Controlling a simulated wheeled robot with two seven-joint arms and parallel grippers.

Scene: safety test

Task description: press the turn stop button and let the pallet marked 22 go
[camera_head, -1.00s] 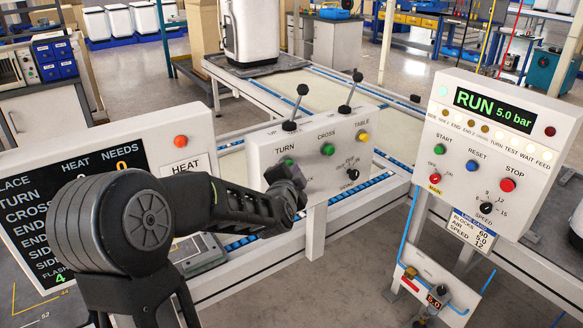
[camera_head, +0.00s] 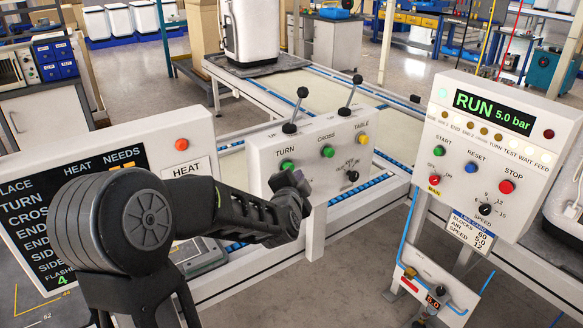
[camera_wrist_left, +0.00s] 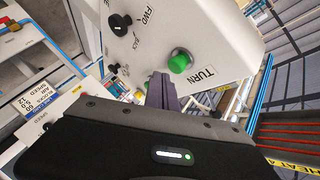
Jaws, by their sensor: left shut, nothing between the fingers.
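The green TURN button (camera_head: 287,166) is on the sloped white control box, under the TURN label. It also shows in the left wrist view (camera_wrist_left: 180,62), just beyond the fingertips. My left gripper (camera_head: 297,183) is shut and empty, just below and right of the button in the head view. Its closed fingers (camera_wrist_left: 162,91) appear apart from the button. A dark pallet (camera_head: 262,68) under a white appliance stands on the conveyor at the back. I cannot read a 22 on it. My right gripper is out of view.
The box also carries a green CROSS button (camera_head: 327,152), a yellow TABLE button (camera_head: 362,140), a black selector knob (camera_head: 352,176) and two levers on top. A RUN panel (camera_head: 480,150) stands right. A HEAT NEEDS board (camera_head: 100,175) stands left.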

